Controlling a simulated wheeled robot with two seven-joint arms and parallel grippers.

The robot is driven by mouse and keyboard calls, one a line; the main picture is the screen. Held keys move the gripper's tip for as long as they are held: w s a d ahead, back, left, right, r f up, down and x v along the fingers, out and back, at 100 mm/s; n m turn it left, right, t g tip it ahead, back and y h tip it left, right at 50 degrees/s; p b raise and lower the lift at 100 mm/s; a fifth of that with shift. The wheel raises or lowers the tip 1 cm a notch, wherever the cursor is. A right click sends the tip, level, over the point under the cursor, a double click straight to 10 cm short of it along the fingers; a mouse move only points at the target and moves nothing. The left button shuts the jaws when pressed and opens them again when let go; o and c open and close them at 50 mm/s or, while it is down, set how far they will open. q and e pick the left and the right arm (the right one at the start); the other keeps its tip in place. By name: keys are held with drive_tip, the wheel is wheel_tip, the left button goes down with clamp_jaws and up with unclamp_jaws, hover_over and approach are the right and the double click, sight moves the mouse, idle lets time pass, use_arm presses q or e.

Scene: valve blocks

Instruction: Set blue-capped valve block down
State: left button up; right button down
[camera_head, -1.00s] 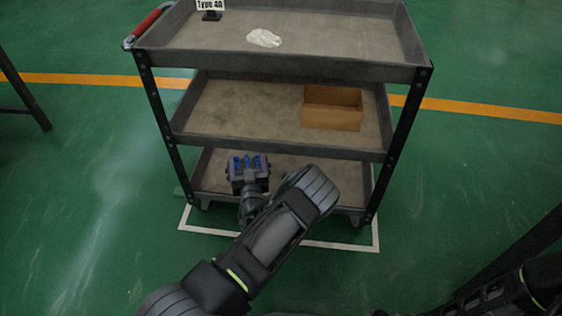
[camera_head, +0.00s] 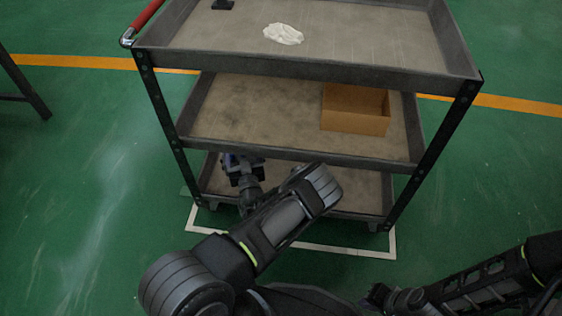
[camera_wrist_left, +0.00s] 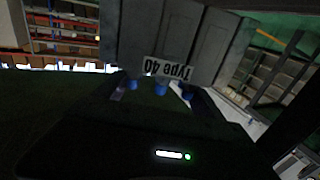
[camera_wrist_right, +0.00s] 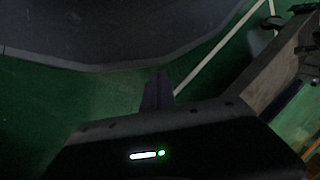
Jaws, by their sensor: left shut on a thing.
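The blue-capped valve block (camera_head: 234,163) is a small dark block. Its blue caps (camera_wrist_left: 161,88) show in the left wrist view; its body is very dark there. My left gripper (camera_head: 243,178) is shut on it. The block is at the front opening between the cart's middle shelf (camera_head: 250,112) and bottom shelf (camera_head: 330,190). I cannot tell whether it touches the bottom shelf. My right gripper (camera_head: 376,296) is low at the right, away from the cart; its fingers (camera_wrist_right: 158,92) look together and empty.
The three-shelf cart has raised rims and dark posts (camera_head: 435,150). An open brown box (camera_head: 355,110) stands on the middle shelf. A crumpled white item (camera_head: 283,34) lies on the top shelf. The visible bottom shelf looks bare. A "Type 40" sign (camera_wrist_left: 167,68) shows in the left wrist view.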

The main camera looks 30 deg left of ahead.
sight(243, 159)
use_arm(q)
drive_tip(key=shift+w+f+b, duration=0.1)
drive_tip(key=shift+f+b, duration=1.9)
drive_tip(key=shift+f, duration=0.75)
drive_tip(key=shift+f+b, duration=1.4)
drive_tip(key=shift+f, duration=0.5)
drive_tip(key=shift+f, duration=0.15)
drive_tip(key=o, duration=2.1)
drive_tip(key=shift+f, duration=0.15)
